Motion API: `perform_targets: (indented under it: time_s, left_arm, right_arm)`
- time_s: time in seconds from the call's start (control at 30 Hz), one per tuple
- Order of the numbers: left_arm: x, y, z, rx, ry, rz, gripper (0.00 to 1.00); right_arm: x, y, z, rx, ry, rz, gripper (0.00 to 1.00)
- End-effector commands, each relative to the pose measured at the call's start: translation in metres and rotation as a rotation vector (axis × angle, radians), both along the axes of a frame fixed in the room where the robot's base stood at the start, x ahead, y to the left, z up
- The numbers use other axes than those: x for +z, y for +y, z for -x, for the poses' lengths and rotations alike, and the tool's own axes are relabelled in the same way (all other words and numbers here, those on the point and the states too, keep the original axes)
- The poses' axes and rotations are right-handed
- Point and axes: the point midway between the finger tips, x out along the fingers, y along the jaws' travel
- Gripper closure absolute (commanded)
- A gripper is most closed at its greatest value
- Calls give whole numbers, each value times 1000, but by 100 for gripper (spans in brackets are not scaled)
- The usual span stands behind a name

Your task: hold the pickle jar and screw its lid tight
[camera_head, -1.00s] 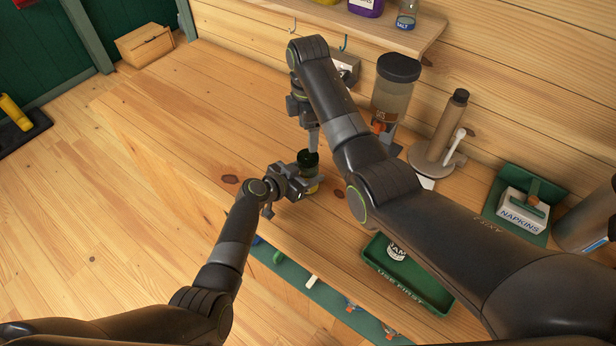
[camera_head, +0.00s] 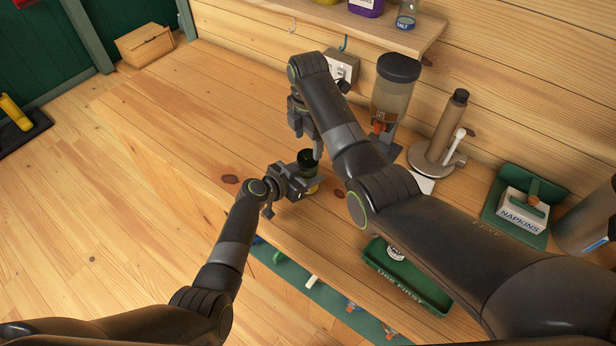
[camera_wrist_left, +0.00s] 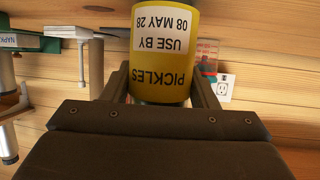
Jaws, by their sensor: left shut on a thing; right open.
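The pickle jar (camera_head: 310,184) stands on the wooden counter, small and partly covered by my left gripper in the head view. Its dark lid (camera_head: 307,157) is on top; I cannot tell how tightly it sits. In the left wrist view the jar (camera_wrist_left: 165,75) is yellow, with an upside-down label reading "PICKLES USE BY 08 MAY 28". My left gripper (camera_head: 303,188) is shut on the jar's body from the left. My right gripper (camera_head: 308,143) is open, pointing down just above or beside the lid; whether it touches is unclear.
A green "USE FIRST" tray (camera_head: 441,305) lies at the counter's front edge. The counter (camera_head: 190,110) is clear to the left.

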Motion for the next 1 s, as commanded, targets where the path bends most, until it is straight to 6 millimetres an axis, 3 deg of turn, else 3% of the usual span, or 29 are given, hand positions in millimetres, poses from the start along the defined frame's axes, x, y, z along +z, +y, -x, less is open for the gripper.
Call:
perform_targets:
  time_s: [0.1,0.3,0.7,1.0]
  left_arm:
    - [0,0,0,0,0,0,100]
    - [0,0,0,0,0,0,100]
    - [0,0,0,0,1,-1,100]
    - [0,0,0,0,1,-1,100]
  right_arm:
    - [-20,0,1,0,3,1,32]
    - [-41,0,0,0,1,1,32]
    - [-47,0,0,-1,-1,-1,33]
    - [-46,0,0,-1,-1,-1,72]
